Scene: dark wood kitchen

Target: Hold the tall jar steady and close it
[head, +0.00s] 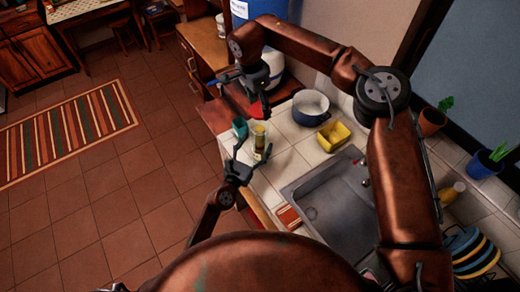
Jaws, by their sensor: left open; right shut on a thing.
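The tall jar (259,135), pale with yellow-green contents, stands upright on the tiled counter near its left edge. My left gripper (253,152) is open, its fingers spread to either side of the jar's lower part; I cannot tell if they touch it. My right gripper (262,106) is above the jar, shut on a small red thing (257,112) that looks like the lid. The red thing is apart from the jar's top or just over it; the view is too small to tell. The fingers partly hide it.
A teal cup (240,128) stands close left of the jar. Plant pots and plates are far right.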

